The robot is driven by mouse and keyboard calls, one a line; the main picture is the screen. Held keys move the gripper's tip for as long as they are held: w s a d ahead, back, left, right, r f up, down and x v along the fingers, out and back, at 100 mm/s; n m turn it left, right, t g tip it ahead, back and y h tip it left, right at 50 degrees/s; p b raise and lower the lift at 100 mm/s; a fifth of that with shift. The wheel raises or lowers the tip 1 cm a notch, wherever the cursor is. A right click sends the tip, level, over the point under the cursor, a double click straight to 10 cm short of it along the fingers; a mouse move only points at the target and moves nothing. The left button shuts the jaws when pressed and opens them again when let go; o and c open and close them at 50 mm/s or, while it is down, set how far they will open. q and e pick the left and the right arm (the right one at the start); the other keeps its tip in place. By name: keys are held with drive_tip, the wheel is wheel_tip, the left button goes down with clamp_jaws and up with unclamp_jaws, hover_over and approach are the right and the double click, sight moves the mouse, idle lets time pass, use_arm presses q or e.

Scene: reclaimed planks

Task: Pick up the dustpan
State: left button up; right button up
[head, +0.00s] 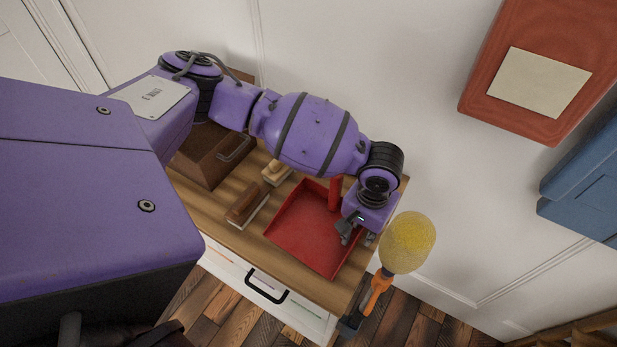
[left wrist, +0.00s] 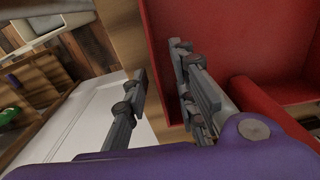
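The red dustpan (head: 303,228) lies on the wooden top of a small cabinet in the head view, with its short red handle (head: 335,190) at the back. My left gripper (head: 357,236) is over the pan's right side. In the left wrist view the left gripper (left wrist: 160,82) has its two fingers apart with nothing held between them. One finger is in front of the red pan (left wrist: 225,35), and the other is outside its edge. The red handle (left wrist: 268,105) is beside the fingers. Contact with the pan cannot be told. My right gripper is not in view.
A wooden brush (head: 247,204), a small pale wooden piece (head: 275,172) and a brown box (head: 208,155) are left of the dustpan. A yellow-headed duster (head: 408,243) with an orange handle stands close on the right. The wall is just behind.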

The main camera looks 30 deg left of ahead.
use_arm(q)
drive_tip(key=shift+f, duration=0.1)
clamp_jaws()
idle(0.3)
